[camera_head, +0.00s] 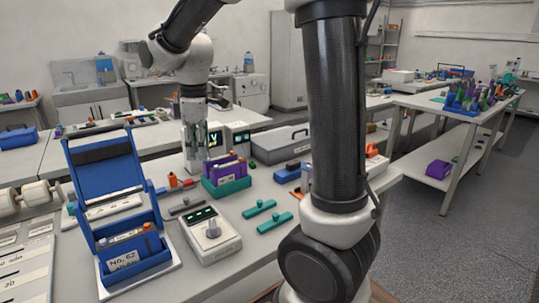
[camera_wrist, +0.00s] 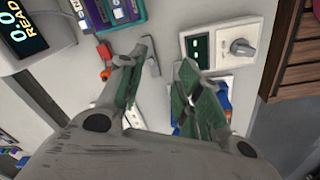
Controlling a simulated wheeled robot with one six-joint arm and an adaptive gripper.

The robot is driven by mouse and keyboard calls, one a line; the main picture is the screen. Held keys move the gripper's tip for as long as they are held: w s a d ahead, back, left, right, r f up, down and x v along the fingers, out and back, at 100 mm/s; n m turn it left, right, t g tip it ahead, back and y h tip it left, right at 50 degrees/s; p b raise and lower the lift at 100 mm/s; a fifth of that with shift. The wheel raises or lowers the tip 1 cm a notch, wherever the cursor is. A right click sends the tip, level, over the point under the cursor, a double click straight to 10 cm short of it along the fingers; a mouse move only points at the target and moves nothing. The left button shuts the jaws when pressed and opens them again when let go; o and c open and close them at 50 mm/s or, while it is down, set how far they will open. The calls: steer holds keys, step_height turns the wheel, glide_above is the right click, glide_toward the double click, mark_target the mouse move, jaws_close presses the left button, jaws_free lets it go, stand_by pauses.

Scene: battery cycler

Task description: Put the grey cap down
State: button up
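My gripper (camera_wrist: 166,66) is open, its two green-padded fingers apart with bare table showing between the tips. I cannot tell for sure whether this piece is the grey cap. No grey cap shows between the fingers.
A white meter with a knob (camera_head: 210,237), a blue battery holder (camera_head: 103,180) and a teal tray of purple batteries (camera_head: 228,187) stand close by. Red pieces (camera_head: 176,181) lie near the grey piece. Two teal bars (camera_head: 260,208) lie at right, with some clear bench around them.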

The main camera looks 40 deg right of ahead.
steer(key=s+d+r+m+t, duration=0.1)
steer(key=s+d+m, duration=0.4)
steer(key=s, duration=0.6)
steer(key=s+d+r+m+t, duration=0.2)
steer(key=s+d+m, duration=0.3)
steer(key=s, duration=0.6)
steer(key=shift+d+m, duration=0.35)
steer(key=shift+m, duration=0.65)
steer(key=shift+r, duration=0.15)
